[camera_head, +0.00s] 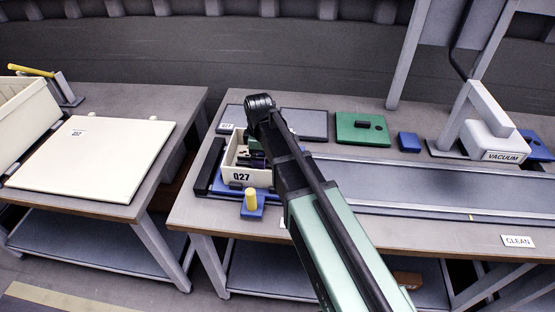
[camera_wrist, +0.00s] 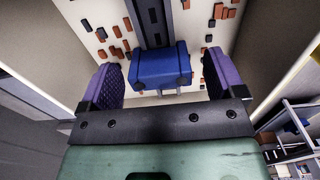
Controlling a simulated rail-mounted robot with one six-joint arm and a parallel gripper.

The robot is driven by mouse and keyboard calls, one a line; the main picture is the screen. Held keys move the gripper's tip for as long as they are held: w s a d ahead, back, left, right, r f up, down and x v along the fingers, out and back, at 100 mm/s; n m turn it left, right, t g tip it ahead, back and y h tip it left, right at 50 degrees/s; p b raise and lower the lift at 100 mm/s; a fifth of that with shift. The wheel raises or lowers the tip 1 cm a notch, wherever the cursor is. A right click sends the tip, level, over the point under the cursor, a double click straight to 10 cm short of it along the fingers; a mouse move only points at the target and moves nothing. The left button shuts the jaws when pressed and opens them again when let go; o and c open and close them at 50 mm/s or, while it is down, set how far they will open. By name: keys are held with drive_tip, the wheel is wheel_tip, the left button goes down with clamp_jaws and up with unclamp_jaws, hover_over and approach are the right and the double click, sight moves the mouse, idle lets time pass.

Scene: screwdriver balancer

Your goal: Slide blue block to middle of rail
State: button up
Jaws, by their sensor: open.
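In the wrist view, a blue block (camera_wrist: 161,66) with darker straps or edges sits at the near end of a dark grey rail (camera_wrist: 153,18). My gripper (camera_wrist: 163,80) is open, with one purple-padded finger on each side of the block. Gaps show between the fingers and the block, and I see no contact. The rail's far end is out of the wrist view.
A cream bin (camera_head: 243,177) marked Q27 and a blue base with a yellow knob (camera_head: 251,201) stand by my arm. A green box (camera_head: 362,130), a small blue piece (camera_head: 409,142) and a vacuum unit (camera_head: 490,130) stand behind a long grey track (camera_head: 430,187). Brown pieces (camera_wrist: 222,12) flank the rail.

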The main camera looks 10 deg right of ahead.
drive_tip(key=shift+r, duration=0.15)
drive_tip(key=shift+r+p, duration=0.85)
drive_tip(key=shift+p, duration=0.15)
drive_tip(key=shift+r, duration=0.1)
drive_tip(key=r+p, duration=0.5)
drive_tip(key=shift+s+d+r, duration=0.15)
drive_tip(key=shift+d, duration=0.25)
drive_tip(key=shift+f, duration=0.25)
